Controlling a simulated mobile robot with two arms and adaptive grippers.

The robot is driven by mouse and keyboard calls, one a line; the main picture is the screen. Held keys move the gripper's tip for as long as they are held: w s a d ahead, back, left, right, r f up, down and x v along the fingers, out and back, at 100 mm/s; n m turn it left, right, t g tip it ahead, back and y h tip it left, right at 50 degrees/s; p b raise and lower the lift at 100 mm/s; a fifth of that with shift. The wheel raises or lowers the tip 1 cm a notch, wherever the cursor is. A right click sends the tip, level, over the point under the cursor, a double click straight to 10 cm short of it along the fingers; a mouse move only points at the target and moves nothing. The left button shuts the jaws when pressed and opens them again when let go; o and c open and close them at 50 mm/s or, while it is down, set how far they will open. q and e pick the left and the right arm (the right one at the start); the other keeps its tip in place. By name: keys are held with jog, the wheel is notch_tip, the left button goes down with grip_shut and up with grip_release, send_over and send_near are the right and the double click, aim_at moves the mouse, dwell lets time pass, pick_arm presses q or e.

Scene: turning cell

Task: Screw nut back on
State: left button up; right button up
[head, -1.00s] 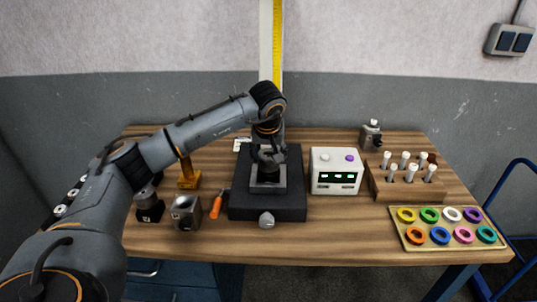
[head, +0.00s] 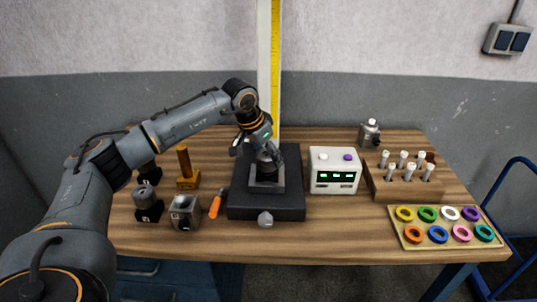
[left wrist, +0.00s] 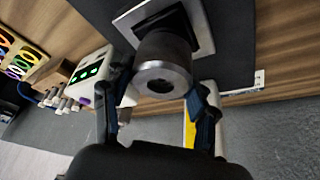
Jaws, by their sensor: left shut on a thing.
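A black base block (head: 240,205) stands mid-table, with a square grey metal plate (head: 268,187) on top. My left gripper (head: 267,168) reaches down over this plate from the upper left, its wrist tilted. In the left wrist view, a dark grey round metal piece with a hole in its end, likely the nut (left wrist: 163,62), stands against the square plate (left wrist: 205,30). My left gripper (left wrist: 160,88) is shut on it, one finger on each side. Any thread under it is hidden. My right gripper is not in view.
A white box with green displays (head: 335,182) stands close right of the base. An orange-handled tool (head: 216,205) and a grey metal block (head: 185,212) lie close left. Further right are a wooden rack (head: 405,188) and a tray of coloured rings (head: 400,235).

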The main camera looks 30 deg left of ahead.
pick_arm(q)
jog(key=o, duration=1.3)
jog(key=shift+a, duration=0.3)
jog(key=shift+o, duration=0.2)
jog(key=shift+s+d+r, duration=0.1)
jog(key=shift+s+r, duration=0.05)
jog(key=shift+r, duration=0.35)
jog(key=v, duration=1.1)
